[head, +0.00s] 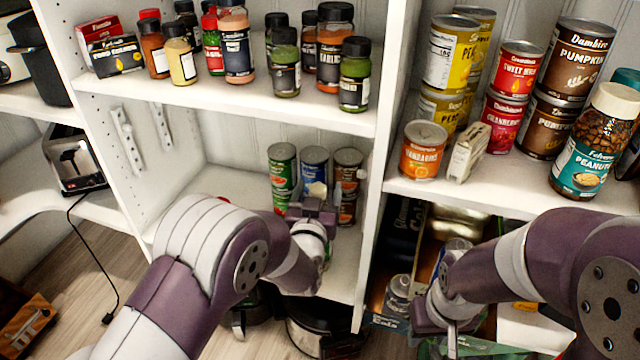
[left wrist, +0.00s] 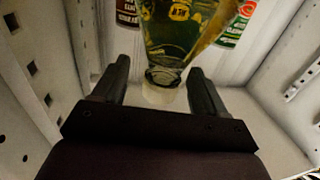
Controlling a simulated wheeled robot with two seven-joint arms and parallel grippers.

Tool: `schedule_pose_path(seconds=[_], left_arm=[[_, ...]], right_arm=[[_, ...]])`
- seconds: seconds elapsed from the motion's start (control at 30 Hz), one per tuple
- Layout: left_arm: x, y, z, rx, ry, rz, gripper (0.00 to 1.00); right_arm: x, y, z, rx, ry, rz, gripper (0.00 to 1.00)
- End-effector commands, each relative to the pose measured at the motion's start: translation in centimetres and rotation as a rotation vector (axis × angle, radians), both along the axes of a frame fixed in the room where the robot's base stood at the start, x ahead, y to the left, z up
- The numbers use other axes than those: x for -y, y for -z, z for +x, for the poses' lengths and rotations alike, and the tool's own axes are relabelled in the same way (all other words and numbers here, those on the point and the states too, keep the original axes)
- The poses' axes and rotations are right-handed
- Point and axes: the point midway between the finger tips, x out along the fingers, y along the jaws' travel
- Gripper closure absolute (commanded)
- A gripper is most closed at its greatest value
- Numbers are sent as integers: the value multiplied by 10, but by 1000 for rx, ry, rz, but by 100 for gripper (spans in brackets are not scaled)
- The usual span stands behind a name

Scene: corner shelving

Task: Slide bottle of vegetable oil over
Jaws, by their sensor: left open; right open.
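In the left wrist view the bottle of vegetable oil (left wrist: 172,32), clear with yellow-green contents, stands ahead of my left gripper (left wrist: 157,74). Its pale cap end (left wrist: 163,92) lies between the two spread fingers, with gaps at both sides. In the head view my left gripper (head: 312,212) is inside the lower middle shelf, in front of several cans. A pale cap (head: 316,190) shows there; the rest of the bottle is hidden by the gripper. My right gripper (head: 447,322) is open, low in front of the right-hand shelving, away from the bottle.
Green (head: 281,168), blue (head: 314,166) and brown (head: 348,172) cans stand close behind my left gripper. An upright divider (head: 372,240) bounds this shelf on the right. The shelf's left part (head: 215,182) is bare. Spice jars fill the shelf above.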

Motion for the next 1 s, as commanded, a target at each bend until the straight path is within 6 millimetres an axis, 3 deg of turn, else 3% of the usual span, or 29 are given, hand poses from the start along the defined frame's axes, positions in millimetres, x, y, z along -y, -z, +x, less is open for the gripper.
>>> schedule_pose_path(seconds=[0.2, 0.43, 0.63, 1.0], left_arm=[[-7, -4, -52, -2, 3, 1, 28], [-13, -2, -92, -1, 2, 0, 28], [-15, -1, -104, 1, 0, 0, 28], [-15, -1, -104, 1, 0, 0, 28]], right_arm=[[0, -20, 0, 0, 0, 0, 57], [0, -29, 0, 0, 0, 0, 57], [0, -30, 0, 0, 0, 0, 57], [0, -30, 0, 0, 0, 0, 57]])
